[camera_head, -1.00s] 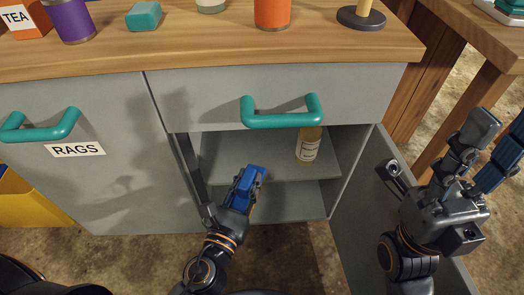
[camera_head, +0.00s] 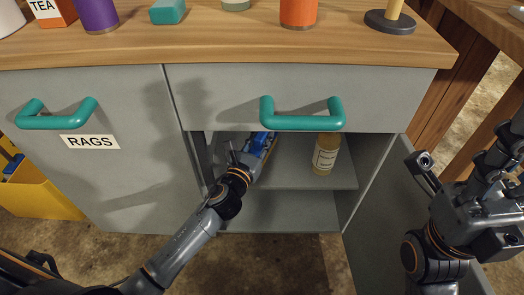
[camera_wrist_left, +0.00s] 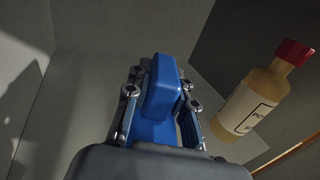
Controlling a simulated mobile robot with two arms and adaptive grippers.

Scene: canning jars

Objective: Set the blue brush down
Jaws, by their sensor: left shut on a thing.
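My left gripper (camera_head: 250,160) reaches into the open lower compartment of the grey cabinet (camera_head: 130,180), below the drawer. It is shut on the blue brush (camera_head: 263,142), whose far part is partly hidden under the drawer front. In the left wrist view the blue block of the brush (camera_wrist_left: 162,88) sits between the fingers of the left gripper (camera_wrist_left: 158,105). I cannot tell whether the brush touches the shelf (camera_head: 300,178). My right gripper (camera_head: 468,150) is at the right, with its fingers apart and nothing clearly between them.
A labelled bottle of yellowish liquid (camera_head: 326,155) stands on the shelf to the right of the brush; its red cap shows in the wrist view (camera_wrist_left: 296,52). The teal drawer handle (camera_head: 302,122) juts out above. The open door (camera_head: 385,235) is at right. A yellow bin (camera_head: 45,190) stands left.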

